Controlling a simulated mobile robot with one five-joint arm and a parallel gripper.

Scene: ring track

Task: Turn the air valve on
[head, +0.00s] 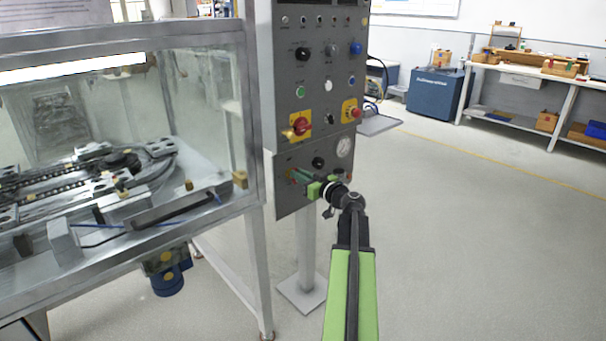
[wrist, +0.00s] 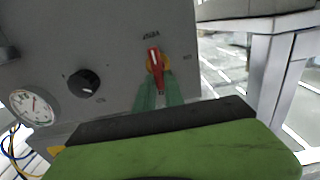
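The air valve (wrist: 154,62) is a red handle on a yellow round base, set in the grey panel. Its handle stands nearly upright in the wrist view, slightly tilted, with its lower end between my fingers. My gripper (wrist: 160,84) has its two green fingers apart, one on each side of that lower end. I cannot tell whether they touch it. In the head view my gripper (head: 297,175) reaches to the lower left of the panel and mostly hides the valve there.
A black knob (wrist: 84,83) and a pressure gauge (wrist: 32,107) share the lower panel. Above are a red rotary switch (head: 300,125) and a red button (head: 353,112). A glass-walled track case (head: 252,130) stands close on the left. The floor on the right is clear.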

